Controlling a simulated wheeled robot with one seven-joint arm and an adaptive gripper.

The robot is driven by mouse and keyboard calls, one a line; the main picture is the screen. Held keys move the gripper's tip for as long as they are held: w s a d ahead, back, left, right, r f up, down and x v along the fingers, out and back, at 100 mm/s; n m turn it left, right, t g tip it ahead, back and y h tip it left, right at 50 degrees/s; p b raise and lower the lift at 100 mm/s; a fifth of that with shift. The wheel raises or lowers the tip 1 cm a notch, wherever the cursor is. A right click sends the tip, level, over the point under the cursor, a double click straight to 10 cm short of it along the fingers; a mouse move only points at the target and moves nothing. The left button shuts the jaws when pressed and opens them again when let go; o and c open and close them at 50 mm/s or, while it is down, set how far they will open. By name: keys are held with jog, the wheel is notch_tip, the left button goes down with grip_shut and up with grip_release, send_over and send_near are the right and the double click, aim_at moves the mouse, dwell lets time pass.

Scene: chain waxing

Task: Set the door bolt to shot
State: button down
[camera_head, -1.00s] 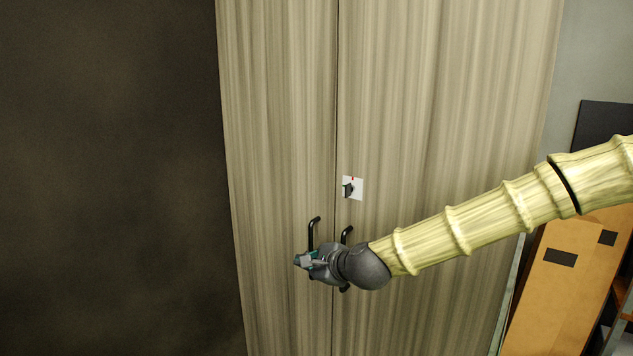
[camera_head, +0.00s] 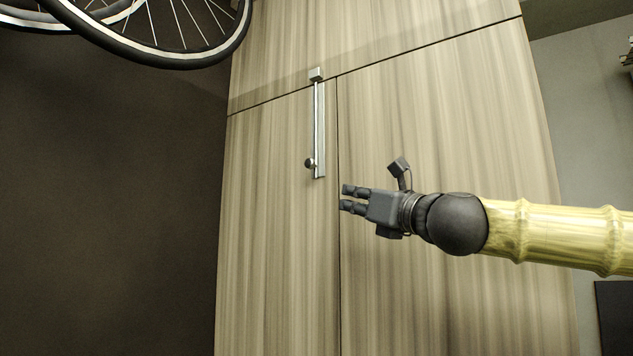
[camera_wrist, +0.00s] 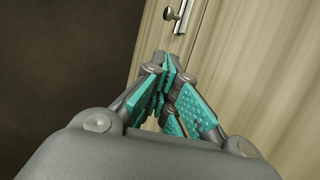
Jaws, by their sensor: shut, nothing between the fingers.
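The door bolt (camera_head: 320,130) is a vertical metal bar near the top of the left cabinet door, beside the seam between the doors. Its round knob (camera_head: 309,163) sits near the bar's lower end. A metal keeper (camera_head: 316,74) is at its top, near the panel above. The bolt's lower part and knob also show at the top of the wrist view (camera_wrist: 169,14). My gripper (camera_head: 343,198) is to the right of and below the bolt, apart from it, fingers pointing left. It is shut and empty; its teal finger pads (camera_wrist: 163,95) show in the wrist view.
The left door (camera_head: 270,240) and right door (camera_head: 450,130) look closed, with an upper panel (camera_head: 400,30) above. A bicycle wheel (camera_head: 150,62) hangs at the upper left, before a dark wall (camera_head: 110,220). The door surface around the bolt is clear.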

aim_at(312, 164)
jog(key=p+x, duration=0.2)
jog(key=x, duration=0.2)
jog(key=r+p+x, duration=0.1)
jog(key=p+x, duration=0.2)
jog(key=x, duration=0.1)
jog(key=r+p+x, duration=0.1)
jog(key=p+x, duration=0.1)
jog(key=x, duration=0.3)
jog(key=shift+s+d+r, duration=0.2)
jog(key=shift+s+d, duration=0.05)
jog(key=shift+s, duration=0.05)
jog(key=shift+s, duration=0.1)
